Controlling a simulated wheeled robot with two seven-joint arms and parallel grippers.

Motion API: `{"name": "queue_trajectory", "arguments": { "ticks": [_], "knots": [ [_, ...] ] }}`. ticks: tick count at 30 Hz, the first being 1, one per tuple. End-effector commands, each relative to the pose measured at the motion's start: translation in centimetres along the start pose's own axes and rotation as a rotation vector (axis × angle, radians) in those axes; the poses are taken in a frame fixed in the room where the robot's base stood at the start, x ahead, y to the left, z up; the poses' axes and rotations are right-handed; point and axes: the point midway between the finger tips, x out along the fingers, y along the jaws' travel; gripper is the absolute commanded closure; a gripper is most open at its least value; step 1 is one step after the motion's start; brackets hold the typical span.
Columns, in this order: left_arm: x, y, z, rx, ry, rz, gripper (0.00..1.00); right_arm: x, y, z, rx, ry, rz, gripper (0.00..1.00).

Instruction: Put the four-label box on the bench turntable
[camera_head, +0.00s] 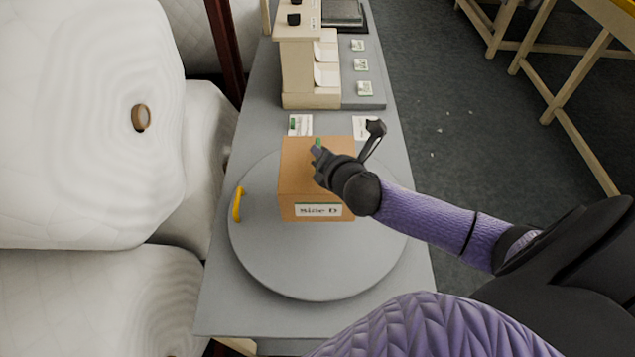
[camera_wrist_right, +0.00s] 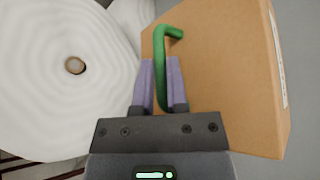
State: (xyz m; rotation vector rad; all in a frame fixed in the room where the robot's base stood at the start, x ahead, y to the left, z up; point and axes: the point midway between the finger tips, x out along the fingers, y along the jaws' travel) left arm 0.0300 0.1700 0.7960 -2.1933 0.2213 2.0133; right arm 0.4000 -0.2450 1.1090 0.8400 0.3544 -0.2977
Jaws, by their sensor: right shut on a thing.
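The four-label box (camera_head: 305,195) is brown cardboard. In the head view it appears over the back part of the grey round turntable (camera_head: 325,270); I cannot tell whether it touches the disc. A white label reading "Side D" (camera_head: 319,210) faces the near side. A green handle (camera_wrist_right: 165,60) stands on the box top. My right gripper (camera_head: 317,150) is at the handle, and in the right wrist view its purple-grey fingers (camera_wrist_right: 162,85) are shut on it. Another label shows edge-on in that view. My left gripper is not in view.
A yellow handle (camera_head: 238,204) stands at the turntable's left rim. A wooden rack (camera_head: 296,80) stands on the bench behind, with small cards beside it. Large white wadding rolls (camera_head: 80,120) line the left side. The front of the turntable is clear.

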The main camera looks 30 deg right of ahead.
Motion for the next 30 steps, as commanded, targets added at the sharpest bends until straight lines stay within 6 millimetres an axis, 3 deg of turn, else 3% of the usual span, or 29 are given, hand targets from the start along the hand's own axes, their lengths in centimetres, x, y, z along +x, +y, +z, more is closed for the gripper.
{"name": "queue_trajectory", "arguments": {
  "ticks": [12, 20, 21, 25, 30],
  "knots": [
    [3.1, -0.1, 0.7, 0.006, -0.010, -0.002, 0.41, 2.8, -4.4, -4.1, 0.001, 0.001, 0.000, 1.00],
    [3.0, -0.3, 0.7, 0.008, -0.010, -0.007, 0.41, 2.8, -4.5, -4.1, -0.001, 0.000, 0.001, 1.00],
    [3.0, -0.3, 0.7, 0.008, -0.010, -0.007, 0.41, 2.8, -4.5, -4.2, -0.001, 0.001, -0.001, 0.79],
    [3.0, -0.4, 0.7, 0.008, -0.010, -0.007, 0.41, 2.8, -4.5, -4.2, -0.001, 0.001, -0.001, 0.51],
    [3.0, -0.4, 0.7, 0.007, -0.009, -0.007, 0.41, 2.8, -4.5, -4.1, -0.001, 0.000, 0.000, 0.47]
  ]
}}
